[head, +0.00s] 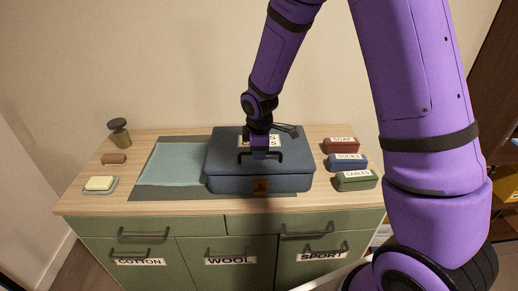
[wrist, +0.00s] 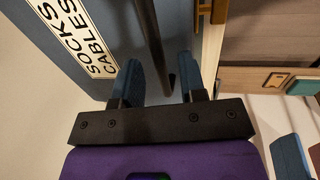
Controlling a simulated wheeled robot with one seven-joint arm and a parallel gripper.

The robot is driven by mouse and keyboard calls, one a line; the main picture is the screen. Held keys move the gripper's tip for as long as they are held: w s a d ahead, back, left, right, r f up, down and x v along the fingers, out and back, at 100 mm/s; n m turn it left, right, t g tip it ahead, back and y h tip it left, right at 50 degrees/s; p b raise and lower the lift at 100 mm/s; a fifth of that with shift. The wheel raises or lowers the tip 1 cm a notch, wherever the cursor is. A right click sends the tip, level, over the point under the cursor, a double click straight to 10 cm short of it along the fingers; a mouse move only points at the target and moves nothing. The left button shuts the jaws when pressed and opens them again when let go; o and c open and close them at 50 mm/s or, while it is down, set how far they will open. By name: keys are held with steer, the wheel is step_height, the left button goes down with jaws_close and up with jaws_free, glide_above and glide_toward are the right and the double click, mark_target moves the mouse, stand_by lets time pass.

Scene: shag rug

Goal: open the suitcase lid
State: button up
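The blue suitcase (head: 225,170) lies on the wooden counter with its lid shut. An orange-brown latch (head: 261,186) is on its front; an orange-brown fitting (wrist: 211,14) shows at its edge in the wrist view. A white label (wrist: 74,38) reading SOCKS and CABLES is on the lid. My gripper (head: 260,156) is over the front part of the lid. In the wrist view my gripper (wrist: 172,72) has its two blue fingers apart. A dark bar (wrist: 152,45), likely the handle, runs between them, with visible gaps on both sides. The arm partly hides the lid.
Red, blue and green boxes (head: 340,145) stand right of the suitcase. A teal cloth (head: 175,165) on a dark mat lies to the left. Further left are a soap dish (head: 100,185), a brown block (head: 114,159) and a jar (head: 119,133). The wall is behind.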

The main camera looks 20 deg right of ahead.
jaws_close()
steer(key=shift+w+d+r, duration=0.1)
steer(key=shift+r, duration=0.05)
